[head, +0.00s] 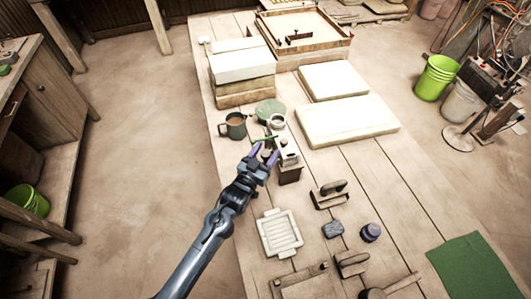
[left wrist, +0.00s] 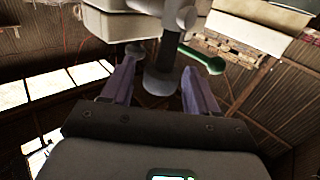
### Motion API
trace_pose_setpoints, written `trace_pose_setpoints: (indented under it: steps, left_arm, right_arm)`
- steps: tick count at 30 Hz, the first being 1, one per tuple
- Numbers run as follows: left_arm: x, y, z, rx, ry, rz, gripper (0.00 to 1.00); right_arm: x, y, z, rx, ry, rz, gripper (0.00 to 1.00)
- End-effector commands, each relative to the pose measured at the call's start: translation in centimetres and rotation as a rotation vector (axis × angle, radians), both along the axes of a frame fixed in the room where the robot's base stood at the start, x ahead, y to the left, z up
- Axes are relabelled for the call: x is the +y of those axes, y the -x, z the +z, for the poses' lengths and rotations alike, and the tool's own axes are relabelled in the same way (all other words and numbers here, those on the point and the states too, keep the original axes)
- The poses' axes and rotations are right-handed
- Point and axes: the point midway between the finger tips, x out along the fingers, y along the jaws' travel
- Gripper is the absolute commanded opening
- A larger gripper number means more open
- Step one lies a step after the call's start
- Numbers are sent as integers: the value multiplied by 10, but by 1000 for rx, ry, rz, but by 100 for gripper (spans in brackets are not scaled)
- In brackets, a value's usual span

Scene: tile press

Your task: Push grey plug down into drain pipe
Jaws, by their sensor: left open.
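My left gripper (head: 265,153) is open, its purple fingers at the small press-like device (head: 289,160) in the middle of the table. In the left wrist view, the open left gripper (left wrist: 158,66) has its fingers on either side of a dark grey round piece (left wrist: 160,84), with gaps showing at both sides. A lighter grey cylinder (left wrist: 180,14) stands beyond it. I cannot tell for sure which of these is the plug or the drain pipe. A green handle (left wrist: 205,60) is close to the right finger. My right gripper is not in view.
A dark mug (head: 235,126) and a green round dish (head: 270,109) stand close to the gripper. White slabs (head: 348,119) lie behind. A white grated tray (head: 280,234), a trowel-like tool (head: 330,194) and a dark jar (head: 371,232) lie in front.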

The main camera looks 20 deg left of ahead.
Motion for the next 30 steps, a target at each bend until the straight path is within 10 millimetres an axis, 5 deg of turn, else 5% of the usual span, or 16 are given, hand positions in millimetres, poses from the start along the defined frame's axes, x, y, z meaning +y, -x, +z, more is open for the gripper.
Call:
trace_pose_setpoints:
  steps: [5, 16, 30]
  left_arm:
    - [0, 0, 0, 0, 0, 0, 56]
    - [0, 0, 0, 0, 0, 0, 0]
    - [0, 0, -27, 2, 0, -1, 0]
  right_arm:
    - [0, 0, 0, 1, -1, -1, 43]
    - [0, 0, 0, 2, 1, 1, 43]
    - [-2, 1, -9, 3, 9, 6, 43]
